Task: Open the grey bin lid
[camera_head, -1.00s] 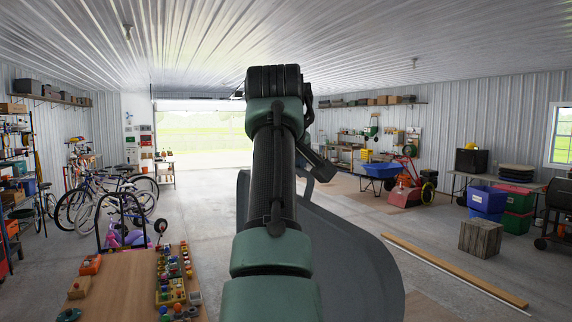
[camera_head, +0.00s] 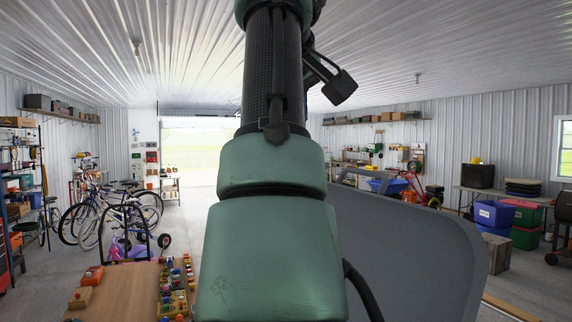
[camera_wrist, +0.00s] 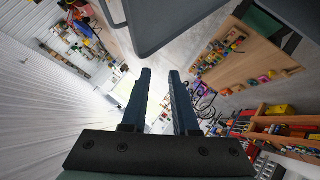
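The grey lid (camera_head: 420,260) is a large rounded panel to the right of my arm in the head view, with its broad face showing. A grey handle-like bar (camera_head: 378,174) shows at its upper left edge. In the wrist view, a grey panel with a rounded edge (camera_wrist: 180,18) lies beyond and above the fingertips, apart from them. The bin body is not clearly visible. My gripper (camera_wrist: 160,74) shows two dark fingers with a gap between them and nothing in it. In the head view my arm hides the gripper or it is out of frame.
A wooden table (camera_head: 125,292) with toys (camera_head: 172,300) stands at the left, with bicycles (camera_head: 105,210) behind it. Blue and green bins (camera_head: 494,213) and a wooden crate (camera_head: 497,250) stand at the right. Open floor lies between.

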